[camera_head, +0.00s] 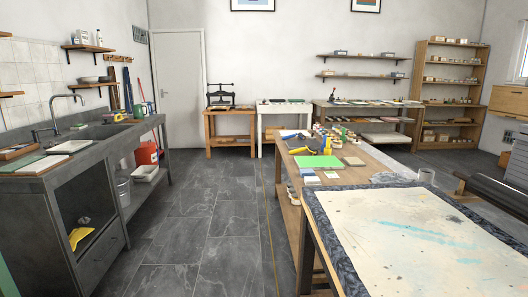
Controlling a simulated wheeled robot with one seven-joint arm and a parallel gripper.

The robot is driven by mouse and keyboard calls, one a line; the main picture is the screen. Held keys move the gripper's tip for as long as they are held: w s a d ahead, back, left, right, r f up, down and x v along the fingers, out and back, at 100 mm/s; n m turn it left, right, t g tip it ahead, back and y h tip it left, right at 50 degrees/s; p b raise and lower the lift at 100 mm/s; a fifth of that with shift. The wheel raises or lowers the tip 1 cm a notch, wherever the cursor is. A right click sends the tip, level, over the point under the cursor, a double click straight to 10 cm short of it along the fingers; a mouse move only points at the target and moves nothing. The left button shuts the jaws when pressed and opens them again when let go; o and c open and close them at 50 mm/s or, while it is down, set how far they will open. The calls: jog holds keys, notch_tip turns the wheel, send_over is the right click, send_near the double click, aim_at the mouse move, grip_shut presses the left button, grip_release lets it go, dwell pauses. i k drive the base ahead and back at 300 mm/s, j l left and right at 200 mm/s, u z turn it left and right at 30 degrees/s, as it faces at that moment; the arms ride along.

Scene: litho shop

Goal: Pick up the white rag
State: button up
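No white rag can be made out for sure. A flat white item (70,147) lies on the grey sink counter at the left; it may be a folded rag or a sheet, I cannot tell which. A white tray-like item (146,173) sits on the low shelf under the counter. My gripper is not in view.
The sink counter (92,156) runs along the left wall, with a yellow cloth-like item (79,237) in its open cabinet. A long wooden table (372,163) with tools and a green sheet (319,161) stands right of centre. A paint-stained pale sheet (400,240) covers the near right table. The grey tiled floor (207,220) between is clear.

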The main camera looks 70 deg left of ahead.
aim_at(309, 180)
jog(key=u, duration=1.8)
